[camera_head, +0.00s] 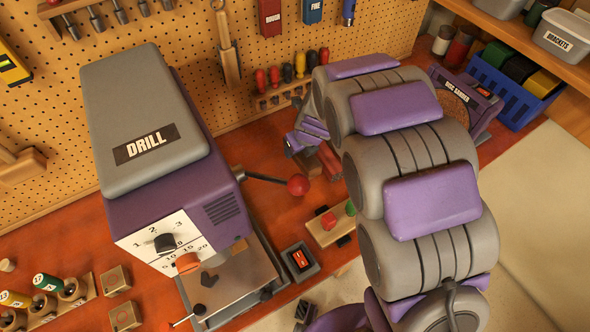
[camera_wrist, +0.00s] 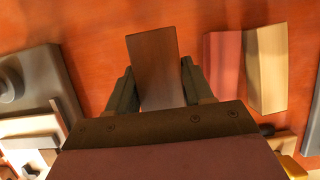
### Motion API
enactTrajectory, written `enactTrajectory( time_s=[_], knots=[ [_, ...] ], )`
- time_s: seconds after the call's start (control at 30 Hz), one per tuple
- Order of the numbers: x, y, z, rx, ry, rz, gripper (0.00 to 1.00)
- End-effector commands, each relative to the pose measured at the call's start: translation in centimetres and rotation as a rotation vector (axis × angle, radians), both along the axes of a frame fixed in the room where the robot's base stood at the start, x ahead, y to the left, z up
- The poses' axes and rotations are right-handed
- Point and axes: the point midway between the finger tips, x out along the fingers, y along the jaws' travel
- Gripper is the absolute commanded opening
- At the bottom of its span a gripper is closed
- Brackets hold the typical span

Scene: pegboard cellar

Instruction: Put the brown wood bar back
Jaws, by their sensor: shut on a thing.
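The brown wood bar (camera_wrist: 152,52) is dark and flat-faced, and stands up between the two fingers of my gripper (camera_wrist: 158,72) in the wrist view. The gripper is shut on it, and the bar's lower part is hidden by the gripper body. Orange-red bench top (camera_wrist: 95,75) shows around the bar; I cannot tell whether the bar touches it. A red bar (camera_wrist: 222,68) and a pale wood bar (camera_wrist: 267,70) lie side by side just to the right, apart from the held bar. In the head view my arm covers most of this spot.
The drill press (camera_head: 145,125) stands at left, its red-knobbed lever (camera_head: 298,185) reaching toward the arm. A button box (camera_head: 331,224) and a switch box (camera_head: 300,261) sit near the bench front. A disc sander (camera_head: 468,100) and blue crate (camera_head: 515,88) are at right. The pegboard (camera_head: 375,30) closes the back.

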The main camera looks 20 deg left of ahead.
Motion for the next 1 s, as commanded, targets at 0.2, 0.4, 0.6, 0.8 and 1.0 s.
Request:
enactTrajectory(
  time_s=[0.2,0.4,0.6,0.8,1.0],
  knots=[
    [-0.1,-0.1,-3.8,0.001,-0.001,0.002,0.09],
    [-0.1,0.0,-5.6,0.000,-0.003,0.002,0.09],
    [-0.1,0.1,-8.0,-0.002,-0.001,0.003,0.09],
    [-0.1,0.1,-7.9,-0.002,-0.003,0.003,0.09],
    [-0.1,0.0,-7.9,-0.001,-0.003,0.003,0.62]
  ],
)
